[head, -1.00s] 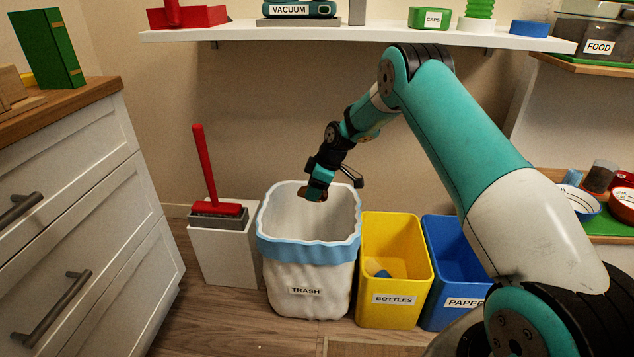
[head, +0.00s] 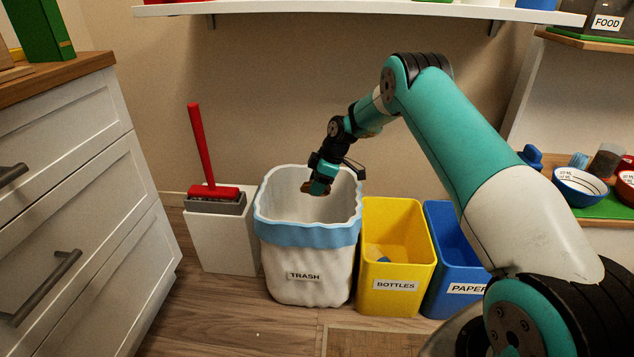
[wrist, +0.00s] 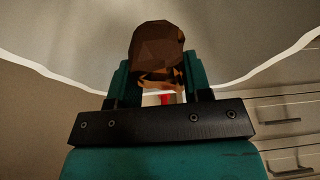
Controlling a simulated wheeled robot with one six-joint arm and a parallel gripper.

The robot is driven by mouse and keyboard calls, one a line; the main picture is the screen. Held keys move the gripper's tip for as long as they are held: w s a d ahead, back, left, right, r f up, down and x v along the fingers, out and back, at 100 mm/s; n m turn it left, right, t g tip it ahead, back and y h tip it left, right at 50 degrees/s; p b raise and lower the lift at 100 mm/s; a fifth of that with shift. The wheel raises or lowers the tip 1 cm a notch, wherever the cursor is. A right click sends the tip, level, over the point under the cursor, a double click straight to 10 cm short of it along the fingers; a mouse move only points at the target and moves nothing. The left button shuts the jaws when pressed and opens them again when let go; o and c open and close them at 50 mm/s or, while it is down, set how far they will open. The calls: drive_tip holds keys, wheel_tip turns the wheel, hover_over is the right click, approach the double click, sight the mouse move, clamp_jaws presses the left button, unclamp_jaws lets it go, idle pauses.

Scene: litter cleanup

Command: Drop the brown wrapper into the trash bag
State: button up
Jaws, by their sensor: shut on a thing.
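My gripper (head: 319,187) is shut on the brown wrapper (wrist: 158,54), a crumpled brown lump between the two teal fingers in the wrist view. In the head view the wrapper shows only as a small brown patch at the fingertips. The gripper points down at the open mouth of the white trash bag (head: 305,270), which has a blue rim band and a TRASH label. The fingertips appear at about the height of the bag's rim, inside its outline. The exact depth is hard to tell.
A yellow BOTTLES bin (head: 397,255) and a blue PAPER bin (head: 455,260) stand right of the bag. A white stand with a red-handled brush (head: 213,192) is to its left, beside white drawers (head: 75,200). A shelf (head: 360,12) runs above.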

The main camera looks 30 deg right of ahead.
drive_tip(key=o, duration=1)
drive_tip(key=shift+c, duration=0.2)
drive_tip(key=p+v, duration=0.6)
drive_tip(key=v, duration=1.1)
drive_tip(key=shift+r, duration=0.15)
drive_tip(key=shift+d, duration=0.15)
